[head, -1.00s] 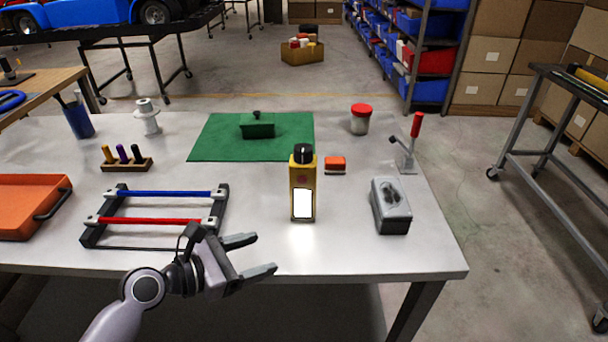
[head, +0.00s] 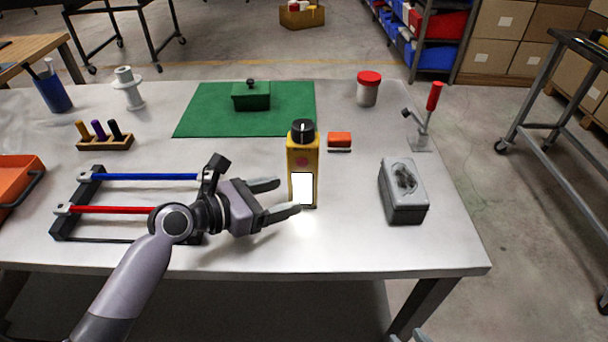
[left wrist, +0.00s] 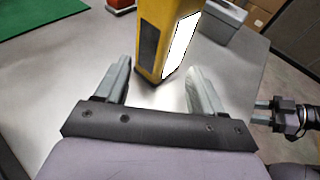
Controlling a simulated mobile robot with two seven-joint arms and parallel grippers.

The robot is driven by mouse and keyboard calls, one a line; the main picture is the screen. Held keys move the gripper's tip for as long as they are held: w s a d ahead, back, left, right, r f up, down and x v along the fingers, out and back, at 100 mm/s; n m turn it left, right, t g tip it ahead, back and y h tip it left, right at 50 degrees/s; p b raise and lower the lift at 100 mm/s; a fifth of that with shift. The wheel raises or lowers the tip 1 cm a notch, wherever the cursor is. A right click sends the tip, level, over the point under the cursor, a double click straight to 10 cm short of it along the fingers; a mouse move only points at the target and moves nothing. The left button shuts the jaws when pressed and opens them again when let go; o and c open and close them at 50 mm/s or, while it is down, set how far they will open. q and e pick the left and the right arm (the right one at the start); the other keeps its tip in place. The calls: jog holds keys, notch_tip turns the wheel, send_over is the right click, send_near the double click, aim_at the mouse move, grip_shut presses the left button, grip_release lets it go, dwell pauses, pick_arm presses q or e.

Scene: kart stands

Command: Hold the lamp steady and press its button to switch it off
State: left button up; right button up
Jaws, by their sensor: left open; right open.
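The lamp (head: 303,152) is a yellow upright box with a black knob on top and a lit white panel low on its front. A small red button-like spot (head: 302,162) sits above the panel. My left gripper (head: 288,196) is open at the lamp's left, low over the table, its fingers pointing at the lamp's lower part. In the left wrist view the lamp (left wrist: 151,37) stands between the open fingertips (left wrist: 158,72), with gaps to both. My right gripper (left wrist: 262,113) shows open and empty at the right edge of the left wrist view, away from the lamp.
A grey box (head: 405,208) stands right of the lamp, an orange block (head: 339,139) behind it. A rack with blue and red bars (head: 140,177) lies under my left arm. A green mat (head: 205,112) lies behind. The table front right of the lamp is clear.

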aim_at(292, 192)
pick_arm(q)
jog(key=x, duration=0.3)
jog(key=shift+w+d+p, duration=0.15)
jog(key=shift+d+p, duration=0.05)
jog(key=shift+p, duration=0.1)
jog(key=shift+x, duration=0.8)
jog(key=shift+f, duration=0.1)
grip_shut()
jog(key=shift+o, duration=1.6)
grip_release()
